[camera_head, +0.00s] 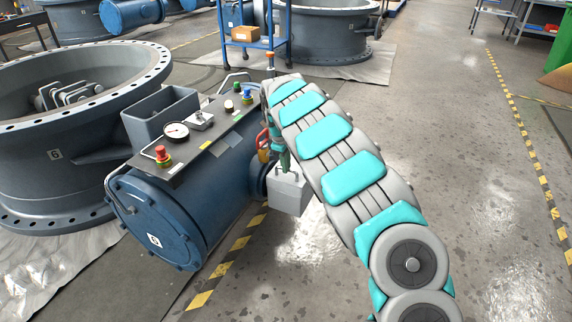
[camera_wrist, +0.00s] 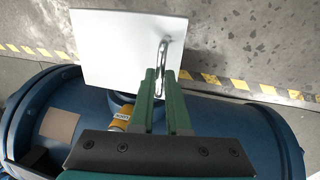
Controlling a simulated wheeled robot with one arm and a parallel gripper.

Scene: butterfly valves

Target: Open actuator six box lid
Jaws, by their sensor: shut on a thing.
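The blue actuator (camera_head: 175,205) carries a "6" label on its round end. The grey box (camera_head: 160,120) on top of it shows an open top with no lid over it. A light grey lid (camera_head: 290,193) with a metal handle is beside the actuator's right side, off the box. In the wrist view the lid (camera_wrist: 115,45) appears as a pale plate, with its handle (camera_wrist: 163,50) between the green fingers. My gripper (camera_wrist: 165,75) is shut on that handle. In the head view my gripper (camera_head: 284,160) is partly hidden by my arm.
A dark panel (camera_head: 205,135) on the actuator holds a gauge, a red button and knobs. A large flanged valve body (camera_head: 55,155) stands at left. A blue cart (camera_head: 255,42) and another valve (camera_head: 330,40) stand behind.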

